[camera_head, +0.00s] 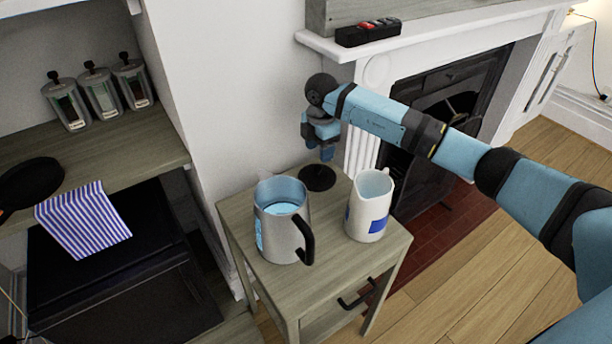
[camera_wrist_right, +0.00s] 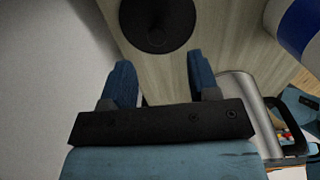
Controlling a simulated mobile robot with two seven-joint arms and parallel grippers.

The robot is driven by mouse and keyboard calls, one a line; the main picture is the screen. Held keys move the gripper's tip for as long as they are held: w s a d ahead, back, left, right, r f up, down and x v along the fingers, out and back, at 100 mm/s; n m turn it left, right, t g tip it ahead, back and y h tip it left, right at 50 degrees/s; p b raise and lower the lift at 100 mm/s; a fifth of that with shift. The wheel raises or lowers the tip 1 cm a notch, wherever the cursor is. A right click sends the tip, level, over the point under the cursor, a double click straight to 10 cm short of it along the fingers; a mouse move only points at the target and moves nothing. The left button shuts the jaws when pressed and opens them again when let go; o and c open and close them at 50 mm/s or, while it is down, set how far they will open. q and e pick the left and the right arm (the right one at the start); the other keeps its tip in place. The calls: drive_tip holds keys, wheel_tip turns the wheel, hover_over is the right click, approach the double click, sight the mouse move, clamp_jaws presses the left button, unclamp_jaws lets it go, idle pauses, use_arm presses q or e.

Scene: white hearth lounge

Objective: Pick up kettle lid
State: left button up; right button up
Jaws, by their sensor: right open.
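The kettle lid (camera_head: 319,177) is a flat dark disc with a small knob. It lies on the back corner of the small wooden table, and it also shows in the right wrist view (camera_wrist_right: 157,22), ahead of my fingers. My right gripper (camera_head: 327,153) hangs just above the lid, pointing down. In the right wrist view its two blue fingers (camera_wrist_right: 160,80) are apart with nothing between them. The open kettle (camera_head: 284,222), a metal jug with a black handle and bluish inside, stands on the table left of and nearer than the lid. My left gripper is not in view.
A white pitcher (camera_head: 370,205) with a blue patch stands on the small table (camera_head: 330,262), close to the lid. The wall is right behind the table. A counter (camera_head: 150,150) with several jars, a dark pan (camera_head: 32,184) and a striped cloth (camera_head: 82,220) is at left. A fireplace stands behind my right arm.

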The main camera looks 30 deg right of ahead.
sight(318, 167)
wheel_tip(318, 167, down, 2)
drive_tip(key=shift+f, duration=0.25)
drive_tip(key=f+b, duration=0.1)
drive_tip(key=f, duration=0.4)
drive_tip(key=shift+w+a+b, duration=0.1)
drive_tip(key=shift+w+b, duration=0.1)
drive_tip(key=shift+b, duration=0.15)
drive_tip(key=shift+c, duration=0.4)
drive_tip(key=c, duration=0.9)
